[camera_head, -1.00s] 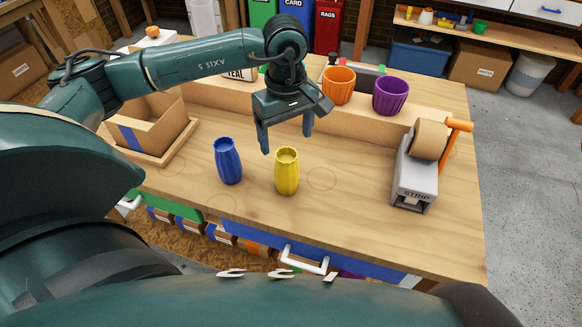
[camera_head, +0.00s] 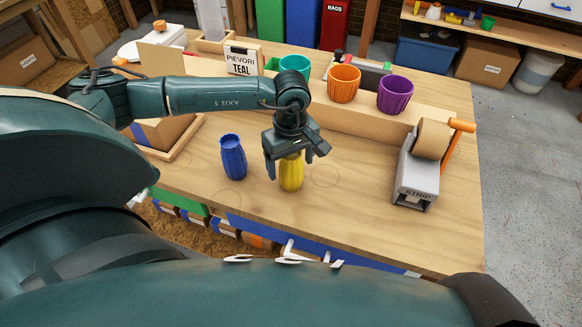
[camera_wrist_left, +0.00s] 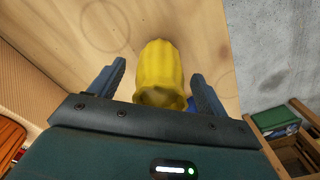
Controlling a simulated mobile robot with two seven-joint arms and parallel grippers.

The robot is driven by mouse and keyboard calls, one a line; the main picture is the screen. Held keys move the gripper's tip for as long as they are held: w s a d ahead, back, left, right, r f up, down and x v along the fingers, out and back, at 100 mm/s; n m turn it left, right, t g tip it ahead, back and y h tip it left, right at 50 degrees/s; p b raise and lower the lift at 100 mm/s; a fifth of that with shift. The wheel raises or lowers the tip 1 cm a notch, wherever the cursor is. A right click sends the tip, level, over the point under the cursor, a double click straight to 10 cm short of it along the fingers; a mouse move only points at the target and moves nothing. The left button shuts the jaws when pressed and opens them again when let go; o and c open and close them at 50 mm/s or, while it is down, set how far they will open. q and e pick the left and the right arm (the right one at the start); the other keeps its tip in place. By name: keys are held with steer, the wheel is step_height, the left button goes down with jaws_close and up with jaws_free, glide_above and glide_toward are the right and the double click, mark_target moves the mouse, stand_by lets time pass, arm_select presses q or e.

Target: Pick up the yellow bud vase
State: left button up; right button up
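The yellow bud vase (camera_head: 291,175) stands upright on the wooden bench, its top partly hidden by my left gripper (camera_head: 288,172). In the left wrist view the vase (camera_wrist_left: 160,72) sits between the two spread fingers of my left gripper (camera_wrist_left: 155,75), with a gap showing on each side. The gripper is open and lowered around the upper part of the vase. A blue vase (camera_head: 233,158) stands just to the left of it; a bit of blue (camera_wrist_left: 206,98) shows behind the right finger in the wrist view. My right gripper is not in view.
A tape dispenser (camera_head: 417,178) stands at the right of the bench. Teal (camera_head: 295,66), orange (camera_head: 344,84) and purple (camera_head: 395,94) pots sit on a raised ledge behind. A cardboard box in a wooden tray (camera_head: 178,150) is at left. The bench right of the yellow vase is clear.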

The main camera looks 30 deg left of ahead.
arm_select(q)
steer(key=c, duration=1)
steer(key=shift+r, duration=0.15)
steer(key=shift+c, duration=0.2)
